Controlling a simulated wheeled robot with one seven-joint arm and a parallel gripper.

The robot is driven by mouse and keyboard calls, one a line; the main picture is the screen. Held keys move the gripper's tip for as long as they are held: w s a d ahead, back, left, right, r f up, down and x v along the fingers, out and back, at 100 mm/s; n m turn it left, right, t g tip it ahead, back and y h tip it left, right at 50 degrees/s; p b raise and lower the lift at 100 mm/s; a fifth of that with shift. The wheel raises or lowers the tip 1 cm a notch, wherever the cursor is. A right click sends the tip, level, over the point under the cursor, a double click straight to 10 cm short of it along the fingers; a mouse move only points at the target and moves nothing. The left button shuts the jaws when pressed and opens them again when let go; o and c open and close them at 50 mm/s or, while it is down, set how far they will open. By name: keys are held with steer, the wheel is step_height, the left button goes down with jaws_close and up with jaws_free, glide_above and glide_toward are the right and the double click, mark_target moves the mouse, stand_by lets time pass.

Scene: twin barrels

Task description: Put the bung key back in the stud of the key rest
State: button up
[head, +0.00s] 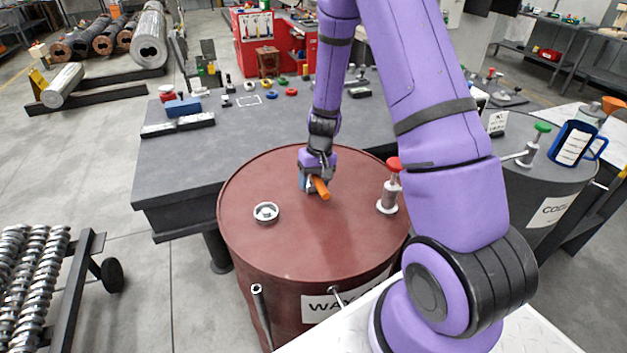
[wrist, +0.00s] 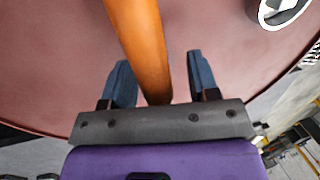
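An orange bar (head: 320,188), apparently the handle of the bung key, is at my gripper (head: 314,186) over the top of the dark red barrel (head: 285,255). In the wrist view the orange bar (wrist: 143,45) runs between the two blue fingers of my gripper (wrist: 160,78). The fingers stand apart, with a visible gap between the bar and the right finger. The key's lower end is hidden. A silver ring fitting (head: 265,212) sits on the barrel top, left of my gripper; it also shows in the wrist view (wrist: 283,10). I cannot identify the key rest or its stud for certain.
A red-topped valve (head: 390,188) stands on the barrel, right of my gripper. A dark tube (head: 260,310) stands at the barrel's front. A grey table (head: 190,160) lies behind. A second barrel (head: 545,185) at right carries a green-topped valve (head: 535,145) and a blue jug (head: 573,143).

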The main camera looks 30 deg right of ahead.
steer(key=v, duration=1)
steer(key=shift+r, duration=0.4)
steer(key=s+a+r+n+t, duration=0.1)
steer(key=s+a+r, duration=0.25)
steer(key=r, duration=0.55)
steer(key=s+a+r+t, duration=0.1)
steer(key=s+a+r, duration=0.1)
steer(key=s+r, duration=0.5)
steer(key=s+a+r+t+h, duration=0.1)
steer(key=s+r, duration=0.4)
steer(key=s, duration=0.2)
steer(key=s+a+r+n+t+h, duration=0.1)
steer(key=s+a+r+t, duration=0.1)
steer(key=s+r, duration=0.4)
steer(key=shift+s+t, duration=0.3)
steer(key=shift+s, duration=0.95)
steer(key=shift+a, duration=0.15)
